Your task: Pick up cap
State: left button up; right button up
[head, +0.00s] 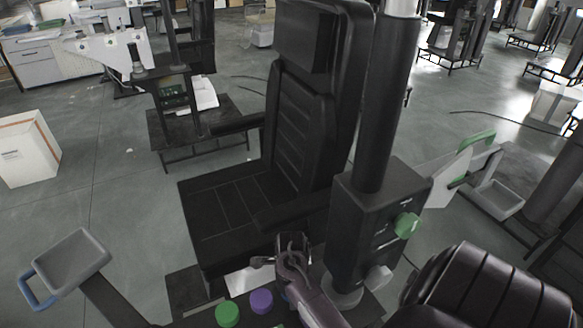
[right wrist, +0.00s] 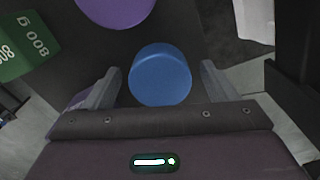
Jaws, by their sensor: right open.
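A round blue cap (right wrist: 160,76) lies between the two fingers of my right gripper in the right wrist view, with a gap showing on its left. In the head view the right gripper (head: 292,246) is over the dark surface in front of the seat, and the blue cap is mostly hidden by my arm. The right gripper is open and holds nothing. A purple round piece (head: 261,301) and a green round piece (head: 228,314) stand to the left; the purple one also shows at the top of the right wrist view (right wrist: 117,8). My left gripper is out of view.
A black seat (head: 300,130) and a thick column (head: 378,110) with a green knob (head: 407,225) rise close behind the gripper. A green block marked 800 g (right wrist: 28,45) is at the left in the wrist view. A grey tray (head: 72,262) stands at left.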

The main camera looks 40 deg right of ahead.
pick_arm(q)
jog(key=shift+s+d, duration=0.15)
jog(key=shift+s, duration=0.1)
pick_arm(e)
jog(key=c, duration=1.1)
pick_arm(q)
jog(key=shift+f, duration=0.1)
pick_arm(e)
jog(key=shift+r, duration=0.15)
jog(key=shift+r, duration=0.4)
notch_tip(320, 180, up, 11)
jog(key=shift+r, duration=0.1)
jog(key=shift+w, duration=0.1)
